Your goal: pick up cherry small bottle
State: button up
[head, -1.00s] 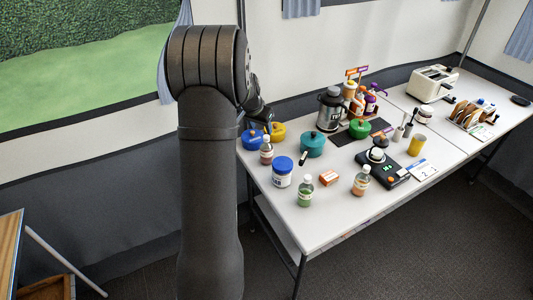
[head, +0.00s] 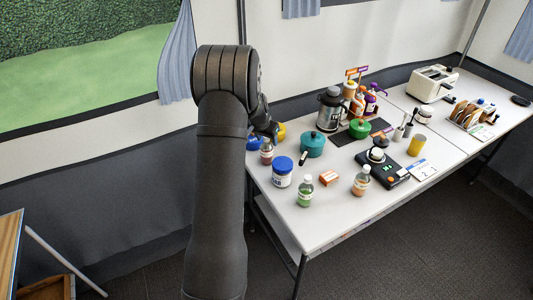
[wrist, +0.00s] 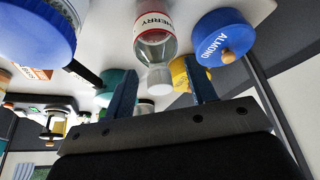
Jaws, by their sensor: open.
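My gripper is open, with two blue fingers apart and nothing held. The cap appears in the gap between the fingers, with the bottle beyond it. In the head view my gripper (head: 273,132) is just above and behind the bottle, partly hidden by my arm.
A blue almond pot (wrist: 224,38) and a yellow pot (wrist: 183,72) stand close to the bottle. A blue-lidded white jar (head: 282,172) and a teal pot (head: 313,145) are on its other side. A green bottle (head: 305,190) stands nearer the front edge.

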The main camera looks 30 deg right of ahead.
grip_shut()
jog(key=shift+s+a+f, duration=0.1)
jog(key=shift+f, duration=0.05)
